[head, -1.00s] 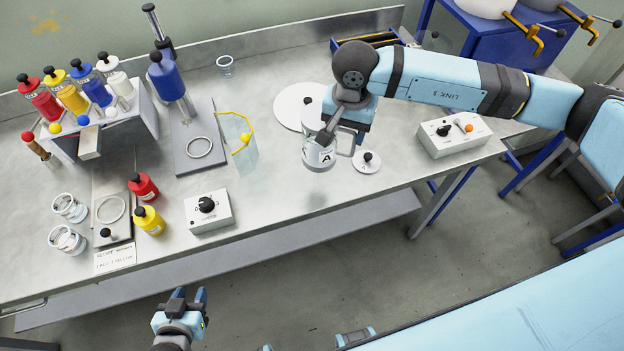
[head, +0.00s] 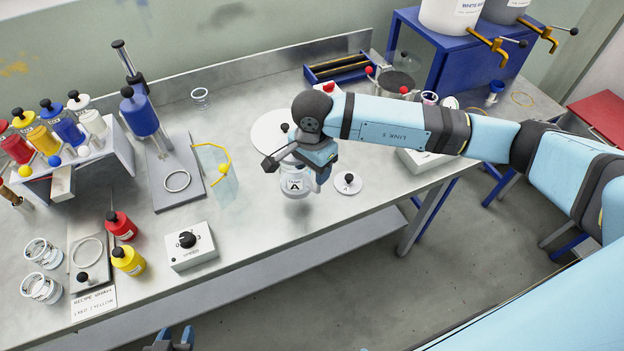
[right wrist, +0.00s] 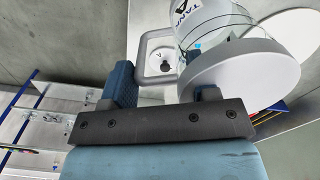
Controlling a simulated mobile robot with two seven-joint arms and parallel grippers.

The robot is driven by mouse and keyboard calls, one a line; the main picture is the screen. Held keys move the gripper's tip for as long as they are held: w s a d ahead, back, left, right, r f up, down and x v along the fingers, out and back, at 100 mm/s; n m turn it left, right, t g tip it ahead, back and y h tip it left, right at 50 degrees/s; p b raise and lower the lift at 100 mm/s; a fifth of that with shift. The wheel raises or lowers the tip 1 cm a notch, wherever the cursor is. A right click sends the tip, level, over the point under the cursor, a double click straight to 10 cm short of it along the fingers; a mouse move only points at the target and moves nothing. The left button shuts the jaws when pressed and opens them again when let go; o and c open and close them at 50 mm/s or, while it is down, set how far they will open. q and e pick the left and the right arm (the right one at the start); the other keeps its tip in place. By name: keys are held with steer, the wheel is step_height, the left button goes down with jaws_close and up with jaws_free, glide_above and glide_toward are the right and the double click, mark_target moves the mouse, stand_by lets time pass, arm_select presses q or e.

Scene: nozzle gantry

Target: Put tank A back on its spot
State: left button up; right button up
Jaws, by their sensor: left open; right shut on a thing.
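Tank A (head: 296,184) is a clear jug with a white label. My right gripper (head: 312,155) is shut on its side handle and holds it upright near the bench's front edge. It appears raised, though its base contact is unclear. In the right wrist view, the tank (right wrist: 207,22) and its grey handle (right wrist: 141,60) lie at the fingers, with a white disc at the tank's near end. A small white disc with a black knob (head: 348,184) lies right of the tank. The letter A shows on it in the wrist view. My left gripper (head: 174,342) is open and empty, partly cut off at the bottom edge.
A large white disc (head: 268,132) lies behind the tank, partly hidden by my gripper. A clear curved guard with a yellow edge (head: 221,170) and a dial box (head: 190,246) stand to the left. A white control box (head: 425,160) is partly behind my right arm.

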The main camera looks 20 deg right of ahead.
mark_target(312, 187)
steer(key=shift+f, duration=0.8)
step_height(312, 187, down, 4)
steer(key=shift+f+p, duration=0.2)
steer(key=shift+p, duration=0.3)
steer(key=shift+f, duration=0.1)
steer(key=shift+f+b, duration=0.15)
steer(key=shift+b, duration=0.15)
steer(key=o, duration=1)
